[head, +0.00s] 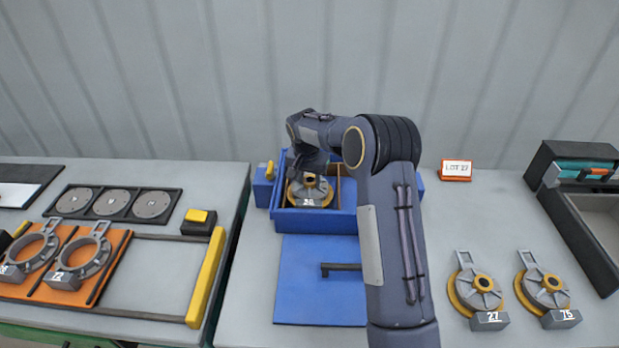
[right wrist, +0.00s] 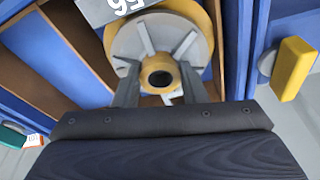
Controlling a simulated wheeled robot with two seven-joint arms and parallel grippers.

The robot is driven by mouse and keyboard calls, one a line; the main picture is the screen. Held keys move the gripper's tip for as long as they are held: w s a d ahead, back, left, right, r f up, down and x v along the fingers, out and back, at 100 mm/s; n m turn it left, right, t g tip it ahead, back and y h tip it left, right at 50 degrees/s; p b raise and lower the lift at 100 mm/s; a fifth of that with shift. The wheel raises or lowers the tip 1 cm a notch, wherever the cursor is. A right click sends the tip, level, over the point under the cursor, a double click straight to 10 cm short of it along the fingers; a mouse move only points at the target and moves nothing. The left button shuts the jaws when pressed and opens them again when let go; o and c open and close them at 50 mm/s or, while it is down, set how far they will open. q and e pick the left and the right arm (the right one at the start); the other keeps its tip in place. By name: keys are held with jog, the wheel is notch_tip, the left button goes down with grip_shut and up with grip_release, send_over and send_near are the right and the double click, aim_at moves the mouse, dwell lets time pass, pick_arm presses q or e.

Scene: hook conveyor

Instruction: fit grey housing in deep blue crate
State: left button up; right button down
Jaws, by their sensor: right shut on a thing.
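The deep blue crate (head: 316,222) stands at the back of the middle table, with brown dividers inside. A grey housing (head: 311,193) with a yellow rim, yellow hub and numbered grey block is within the crate's outline, left of a divider. My right gripper (head: 301,172) reaches down over it, partly hidden by its own wrist. In the right wrist view the two fingers (right wrist: 158,88) are shut on the housing (right wrist: 150,38) on either side of its hub. I cannot tell whether it touches the crate floor. My left gripper is not in view.
A blue panel with a dark handle (head: 312,283) lies before the crate. A LOT 27 sign (head: 456,170) stands behind. A black-edged bin (head: 596,222) is far right.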

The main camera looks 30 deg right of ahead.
aim_at(309, 182)
jog(key=shift+a+b+x, duration=0.2)
jog(key=shift+b+x, duration=0.85)
jog(key=shift+x, duration=0.3)
jog(key=shift+s+f, duration=0.1)
jog(key=shift+s, duration=0.1)
jog(key=c, duration=0.8)
grip_release()
jog(key=b+v, duration=0.1)
jog(key=v, duration=0.7)
jog(key=shift+f, duration=0.1)
jog(key=shift+s, duration=0.1)
